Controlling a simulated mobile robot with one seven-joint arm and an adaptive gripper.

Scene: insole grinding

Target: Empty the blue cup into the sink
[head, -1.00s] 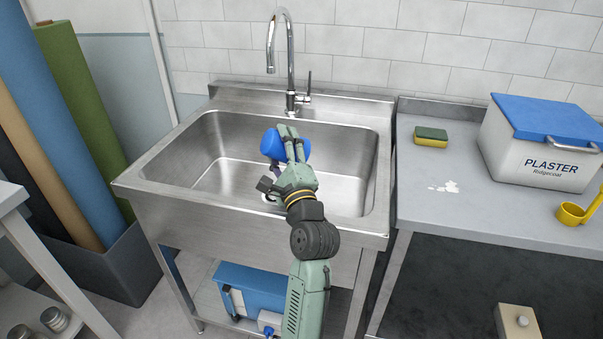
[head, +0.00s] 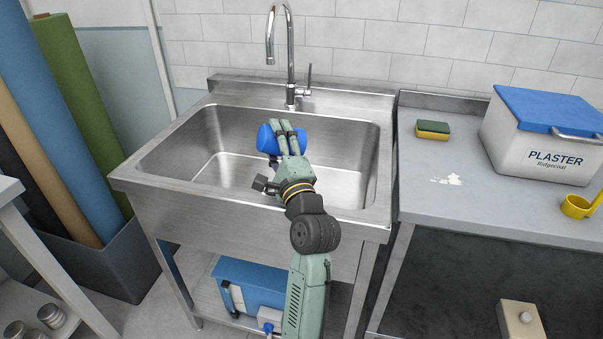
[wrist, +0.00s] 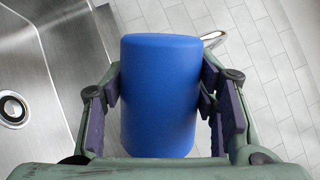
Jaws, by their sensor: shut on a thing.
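The blue cup (head: 267,141) is held over the basin of the steel sink (head: 165,185), below the tap. In the head view it appears tipped onto its side, partly hidden behind the fingers. My gripper (head: 284,130) is shut on it. In the wrist view the cup (wrist: 160,95) sits between the two purple-padded fingers, and its smooth side faces the camera. Its mouth and inside are not visible, so I cannot tell whether anything is in it. The drain (wrist: 13,109) shows at the left of the wrist view.
The tap (head: 290,60) rises behind the cup. On the grey counter (head: 420,185) at the right are a sponge (head: 433,130), a white spill (head: 447,180), a plaster bin (head: 545,140) and a yellow scoop (head: 577,206). Rolls (head: 70,130) stand at the left.

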